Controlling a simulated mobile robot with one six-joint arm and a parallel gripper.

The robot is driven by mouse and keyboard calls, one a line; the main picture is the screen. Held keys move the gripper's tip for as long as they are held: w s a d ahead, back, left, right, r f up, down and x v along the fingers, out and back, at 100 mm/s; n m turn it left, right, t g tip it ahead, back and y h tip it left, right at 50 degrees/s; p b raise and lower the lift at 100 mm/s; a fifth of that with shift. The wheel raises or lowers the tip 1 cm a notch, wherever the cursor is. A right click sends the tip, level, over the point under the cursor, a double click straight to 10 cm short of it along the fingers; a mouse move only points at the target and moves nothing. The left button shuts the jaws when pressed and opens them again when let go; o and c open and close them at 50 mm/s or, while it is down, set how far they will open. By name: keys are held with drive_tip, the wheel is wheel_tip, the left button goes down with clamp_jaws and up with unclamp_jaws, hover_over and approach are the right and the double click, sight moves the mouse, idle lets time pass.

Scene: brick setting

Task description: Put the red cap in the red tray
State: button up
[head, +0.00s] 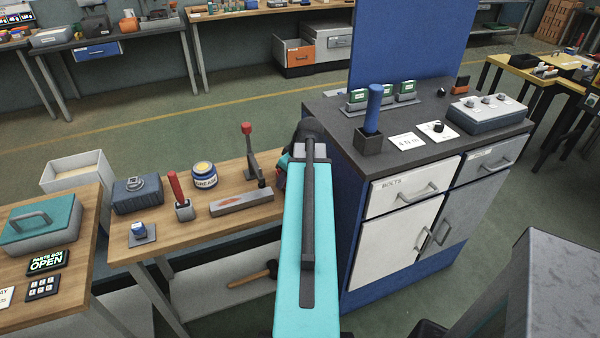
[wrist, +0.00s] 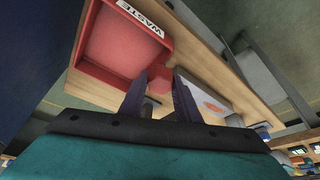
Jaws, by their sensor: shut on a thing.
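The red tray (wrist: 120,48), with a WASTE label on its edge, lies on the wooden bench in the upper left of the wrist view. My gripper (wrist: 161,78) is beside its lower right corner in that picture, with its two dark fingers toward the bench. In the head view my teal arm reaches over the bench's right end and hides the gripper. The red tray does not show there.
The wooden bench (head: 218,224) holds a grease jar (head: 204,175), a red-handled tool (head: 179,195), a lever with a red knob (head: 250,152) and a grey block (head: 240,201). A blue and white cabinet (head: 398,240) stands close on the right of my arm.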

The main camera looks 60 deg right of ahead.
drive_tip(key=d, duration=0.2)
drive_tip(key=d+p, duration=0.1)
drive_tip(key=d, duration=0.2)
drive_tip(key=d+p, duration=0.1)
drive_tip(key=d, duration=0.1)
drive_tip(key=shift+s+d+f, duration=0.15)
drive_tip(key=shift+d+f, duration=0.15)
drive_tip(key=shift+f, duration=0.05)
drive_tip(key=shift+f, duration=0.15)
drive_tip(key=shift+f+p, duration=0.75)
drive_tip(key=shift+f, duration=0.85)
drive_tip(key=shift+f, duration=0.15)
drive_tip(key=o, duration=1.1)
drive_tip(key=shift+o, duration=0.2)
drive_tip(key=shift+s+r, duration=0.1)
drive_tip(key=shift+r, duration=0.15)
drive_tip(key=b+v, duration=0.2)
drive_tip(key=v, duration=0.9)
drive_tip(key=shift+s+r+b, duration=0.2)
drive_tip(key=shift+r+b, duration=0.15)
